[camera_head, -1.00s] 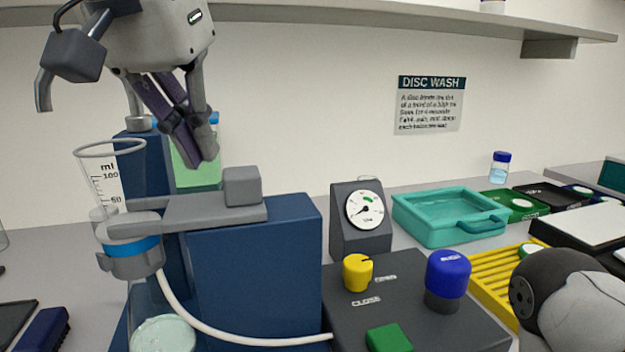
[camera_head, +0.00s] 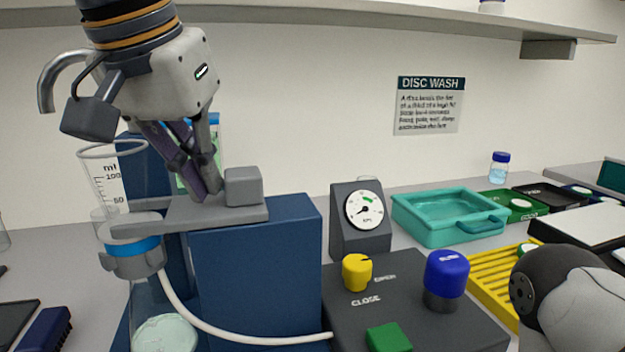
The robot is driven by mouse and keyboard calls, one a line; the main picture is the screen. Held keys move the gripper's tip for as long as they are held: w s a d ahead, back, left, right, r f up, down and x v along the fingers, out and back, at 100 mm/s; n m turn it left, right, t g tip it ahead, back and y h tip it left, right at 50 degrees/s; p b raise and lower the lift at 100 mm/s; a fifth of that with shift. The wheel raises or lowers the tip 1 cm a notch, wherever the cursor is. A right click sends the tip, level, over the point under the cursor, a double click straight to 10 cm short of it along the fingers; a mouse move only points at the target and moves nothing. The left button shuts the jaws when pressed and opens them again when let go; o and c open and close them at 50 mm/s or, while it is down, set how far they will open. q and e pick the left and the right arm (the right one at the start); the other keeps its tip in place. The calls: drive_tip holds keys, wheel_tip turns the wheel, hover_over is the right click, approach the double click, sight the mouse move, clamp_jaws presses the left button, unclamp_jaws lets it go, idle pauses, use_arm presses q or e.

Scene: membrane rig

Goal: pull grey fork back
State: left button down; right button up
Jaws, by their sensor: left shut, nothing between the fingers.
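The grey fork (camera_head: 185,213) is a flat bar with a raised block (camera_head: 243,187) at its right end. It rests on top of the blue stand (camera_head: 262,265) and reaches left to the clear funnel and its collar. My left gripper (camera_head: 208,197) points down just left of the block, its shut fingertips at the fork's upper surface. Nothing is between its fingers. Whether the tips touch the block I cannot tell. My right gripper is not clearly in view.
A graduated funnel (camera_head: 103,180) stands above a flask (camera_head: 160,325) at the left. A white hose (camera_head: 250,340) runs to the dark control box (camera_head: 420,325). A gauge (camera_head: 364,210), a teal tray (camera_head: 440,230) and a yellow rack (camera_head: 485,280) stand to the right.

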sight(245, 171)
use_arm(q)
drive_tip(key=shift+d, duration=0.1)
drive_tip(key=shift+w+d, duration=0.25)
drive_tip(key=shift+d, duration=0.55)
drive_tip(key=shift+w+d, duration=0.2)
drive_tip(key=shift+d, duration=0.65)
drive_tip(key=shift+w+d, duration=0.25)
drive_tip(key=shift+d, duration=0.55)
drive_tip(key=shift+s+a, duration=0.15)
drive_tip(key=shift+a, duration=0.4)
drive_tip(key=shift+r, duration=4)
